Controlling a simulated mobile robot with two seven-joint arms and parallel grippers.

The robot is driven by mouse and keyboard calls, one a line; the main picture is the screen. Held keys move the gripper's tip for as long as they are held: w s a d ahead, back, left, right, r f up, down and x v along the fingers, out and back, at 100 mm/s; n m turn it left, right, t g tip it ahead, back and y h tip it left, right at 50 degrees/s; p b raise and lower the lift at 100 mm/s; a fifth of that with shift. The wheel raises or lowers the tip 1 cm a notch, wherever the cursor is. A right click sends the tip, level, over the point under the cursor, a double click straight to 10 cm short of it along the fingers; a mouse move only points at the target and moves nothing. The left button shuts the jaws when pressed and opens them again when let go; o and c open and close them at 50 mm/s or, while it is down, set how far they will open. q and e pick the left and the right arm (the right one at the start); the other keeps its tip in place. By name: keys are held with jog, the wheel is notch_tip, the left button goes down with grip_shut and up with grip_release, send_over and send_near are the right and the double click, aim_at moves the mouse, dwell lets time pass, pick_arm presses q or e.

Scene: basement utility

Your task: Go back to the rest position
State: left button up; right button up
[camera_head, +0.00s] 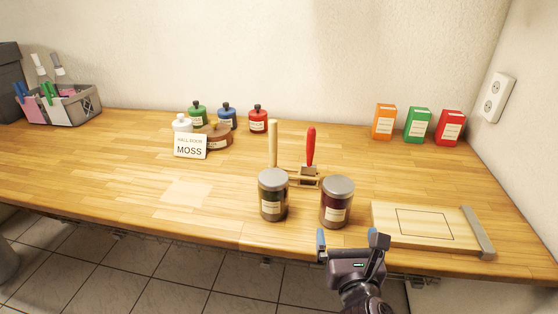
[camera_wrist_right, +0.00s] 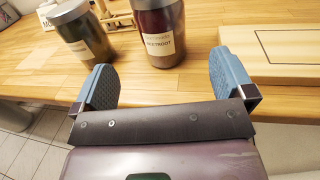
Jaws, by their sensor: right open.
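My right gripper (camera_head: 348,240) is open and empty at the front edge of the wooden worktop, just in front of the dark red jar. In the right wrist view its two blue fingers (camera_wrist_right: 165,85) are wide apart with nothing between them. The dark red jar (camera_head: 336,204) has a grey lid and a label that seems to read "BEETROOT"; it also shows beyond the fingers in the right wrist view (camera_wrist_right: 160,30). A dark olive jar (camera_head: 272,196) stands to its left. My left gripper is not in view.
A wooden board (camera_head: 390,223) with a grey end bar lies right of the jars. Behind the jars, a wooden holder (camera_head: 304,178) carries tools. Small bottles (camera_head: 258,120) and a MOSS card (camera_head: 190,147) stand left. Three boxes (camera_head: 418,124) stand back right. The worktop's left-middle (camera_head: 110,165) is clear.

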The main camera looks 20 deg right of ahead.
jog(key=s+a+r+n+t+y, duration=0.1)
jog(key=a+r+n+t+y, duration=0.2)
jog(key=n+y, duration=0.35)
jog(key=s+a+r+n+t+y, duration=0.1)
jog(key=a+r+n+t+y, duration=0.15)
jog(key=n, duration=0.75)
jog(key=s+a+f+n+g+y, duration=0.2)
jog(key=a+f+n+g+y, duration=0.4)
jog(key=n, duration=0.9)
jog(key=s+d+f+n+g+h, duration=0.9)
jog(key=s+d+f+g, duration=0.2)
jog(key=s+f+g, duration=0.2)
jog(key=w+f+t, duration=0.7)
jog(key=f+t, duration=0.1)
jog(key=f, duration=0.2)
jog(key=shift+w+d+f+n+y, duration=0.25)
jog(key=shift+n+y, duration=0.05)
jog(key=shift+n, duration=0.15)
